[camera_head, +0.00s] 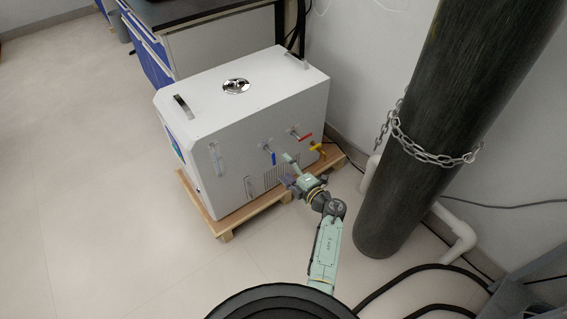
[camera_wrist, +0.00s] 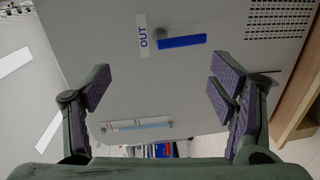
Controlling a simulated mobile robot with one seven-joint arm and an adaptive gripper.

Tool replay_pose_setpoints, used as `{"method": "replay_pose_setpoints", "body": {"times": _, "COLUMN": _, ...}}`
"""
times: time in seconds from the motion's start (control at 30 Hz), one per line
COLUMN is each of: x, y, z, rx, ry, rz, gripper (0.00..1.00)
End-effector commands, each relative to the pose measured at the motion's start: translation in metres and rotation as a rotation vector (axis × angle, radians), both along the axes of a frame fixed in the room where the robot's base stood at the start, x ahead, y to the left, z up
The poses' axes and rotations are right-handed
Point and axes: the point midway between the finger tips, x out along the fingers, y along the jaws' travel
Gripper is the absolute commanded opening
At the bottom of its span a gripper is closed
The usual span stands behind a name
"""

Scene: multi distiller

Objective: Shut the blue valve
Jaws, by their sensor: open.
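The blue valve (camera_head: 272,156) is on the side panel of the white machine (camera_head: 255,95), and its lever hangs downward in the head view. In the wrist view the blue lever (camera_wrist: 181,42) lies across the picture, beside a label reading OUT (camera_wrist: 143,36). My gripper (camera_head: 287,180) is in front of the panel, just below and right of the blue valve. In the wrist view my gripper (camera_wrist: 160,90) has its fingers wide apart with nothing between them. The lever is beyond the fingertips, not touched.
A red-handled valve (camera_head: 302,136) and a yellow handle (camera_head: 317,149) are right of the blue one. The machine stands on a wooden pallet (camera_head: 250,213). A large dark cylinder (camera_head: 440,130) with a chain (camera_head: 425,151) stands close to my arm's right. Floor at left is clear.

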Motion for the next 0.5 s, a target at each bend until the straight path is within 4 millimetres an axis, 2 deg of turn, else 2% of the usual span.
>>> {"method": "replay_pose_setpoints", "body": {"times": 0.5, "x": -0.029, "y": -0.021, "z": 0.001, "rx": 0.002, "ry": 0.003, "rz": -0.001, "gripper": 0.78}}
